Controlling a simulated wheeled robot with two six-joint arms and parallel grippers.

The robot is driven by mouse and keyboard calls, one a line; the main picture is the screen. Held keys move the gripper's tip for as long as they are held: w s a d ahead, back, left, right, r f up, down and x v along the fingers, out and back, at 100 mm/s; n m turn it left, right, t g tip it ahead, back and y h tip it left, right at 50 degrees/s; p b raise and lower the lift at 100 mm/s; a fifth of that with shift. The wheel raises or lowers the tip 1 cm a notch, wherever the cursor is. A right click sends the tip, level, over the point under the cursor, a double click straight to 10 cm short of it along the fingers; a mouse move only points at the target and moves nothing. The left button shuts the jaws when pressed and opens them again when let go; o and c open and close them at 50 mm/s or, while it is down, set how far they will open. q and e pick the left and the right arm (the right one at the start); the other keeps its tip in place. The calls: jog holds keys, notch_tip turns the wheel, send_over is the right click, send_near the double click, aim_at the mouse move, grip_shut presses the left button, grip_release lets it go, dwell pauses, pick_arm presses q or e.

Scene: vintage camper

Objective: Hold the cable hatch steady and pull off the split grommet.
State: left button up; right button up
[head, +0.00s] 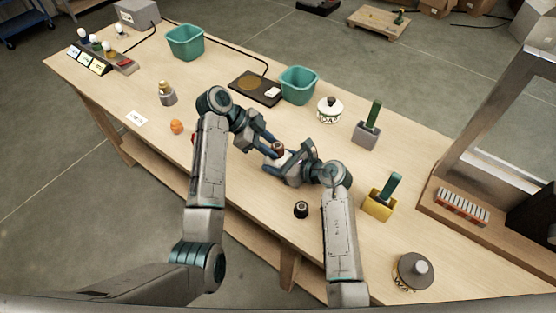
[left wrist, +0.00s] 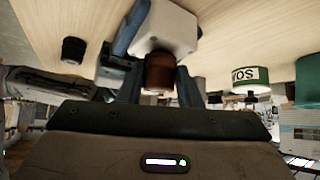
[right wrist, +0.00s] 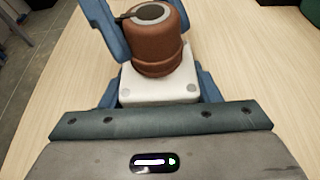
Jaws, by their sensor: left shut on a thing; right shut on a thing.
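The cable hatch is a small white block (right wrist: 160,90), with the reddish-brown split grommet (right wrist: 157,45) seated on it. My right gripper (head: 286,164) is shut on the white block, with its blue fingers at the block's sides. My left gripper (head: 275,147) is shut on the grommet, with one finger on each side. In the left wrist view the grommet (left wrist: 160,73) sits between my left fingers and touches the white block (left wrist: 166,30). Both are held over the middle of the workbench. The grommet's lower end, where it enters the block, is hidden.
A dark round cap (head: 300,210) stands on the bench (head: 250,220) in front of my grippers. A lidded white pot (head: 329,109), a teal bin (head: 299,85) and a black pad (head: 254,89) stand behind. A yellow holder (head: 380,203) is to the right, an orange object (head: 176,127) to the left.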

pick_arm(q)
jog(key=shift+r, duration=1.35)
pick_arm(e)
jog(key=o, duration=1.2)
jog(key=shift+d, duration=0.1)
jog(key=v, duration=0.7)
jog(key=shift+s+d, duration=0.15)
jog(key=shift+r, duration=0.1)
